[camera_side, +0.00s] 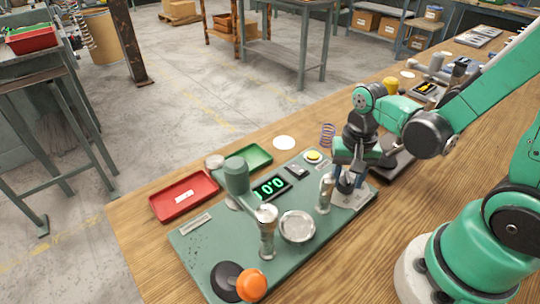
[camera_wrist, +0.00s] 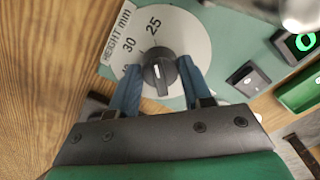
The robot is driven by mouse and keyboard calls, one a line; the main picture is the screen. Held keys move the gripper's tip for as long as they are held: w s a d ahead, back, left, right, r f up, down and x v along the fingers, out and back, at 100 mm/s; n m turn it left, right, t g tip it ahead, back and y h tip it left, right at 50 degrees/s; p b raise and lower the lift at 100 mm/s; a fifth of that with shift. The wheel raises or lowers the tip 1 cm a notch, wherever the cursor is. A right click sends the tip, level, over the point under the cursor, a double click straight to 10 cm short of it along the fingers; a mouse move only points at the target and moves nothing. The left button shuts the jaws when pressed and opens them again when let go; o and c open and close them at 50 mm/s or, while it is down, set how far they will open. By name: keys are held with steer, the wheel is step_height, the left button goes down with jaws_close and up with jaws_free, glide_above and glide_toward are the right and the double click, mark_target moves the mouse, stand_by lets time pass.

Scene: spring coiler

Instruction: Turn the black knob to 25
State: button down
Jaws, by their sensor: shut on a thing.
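The black knob (camera_wrist: 162,74) sits on a pale round dial (camera_wrist: 190,38) in the wrist view. The dial is marked HEIGHT mm, with the numbers 25 and 30 showing. A pale mark on the knob points up the picture, roughly toward the 25; whether it lines up exactly is hard to tell. My gripper (camera_wrist: 160,68) is shut on the knob, with one blue finger on each side. In the side view my gripper (camera_side: 346,172) reaches down onto the right end of the green coiler panel (camera_side: 205,252), largely hiding the knob.
A lit display (camera_side: 272,187) with green digits is on the panel. A red tray (camera_side: 184,195) and a green tray (camera_side: 250,158) lie behind.

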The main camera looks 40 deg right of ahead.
mark_target(348, 176)
stand_by(0.4)
steer(key=shift+c, duration=1.9)
jaws_free()
steer(key=shift+r, duration=0.1)
steer(key=shift+r, duration=2.7)
steer(key=w+a+r+n+t, duration=0.3)
steer(key=r+n+t, duration=0.3)
steer(key=n, duration=0.3)
steer(key=shift+w+a+t, duration=0.25)
steer(key=shift+w+t, duration=0.1)
steer(key=shift+t, duration=0.25)
